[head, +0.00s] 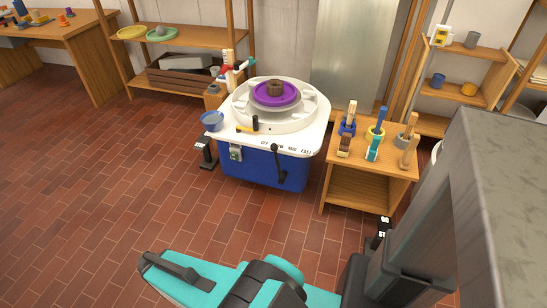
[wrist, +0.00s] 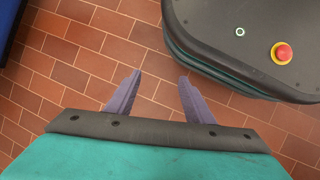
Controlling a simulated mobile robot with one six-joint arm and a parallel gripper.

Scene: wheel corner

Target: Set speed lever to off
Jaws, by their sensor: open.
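The speed lever (head: 278,163) is a black lever on the blue front of the pottery wheel (head: 262,167). It stands nearly upright with a slight tilt, its top end under the labels, between OFF and the partly covered SLOW. MID and FAST are printed further right on the white top. My gripper (wrist: 160,87) is open and empty in the wrist view, with two purple-grey fingers spread above the brick floor. The lever is not in the wrist view. In the head view my teal arm is low in front, well short of the wheel; the fingers cannot be made out there.
A black pedal (head: 206,151) is left of the wheel. A wooden stand (head: 365,183) with brushes is close on the right. The brick floor in front is clear.

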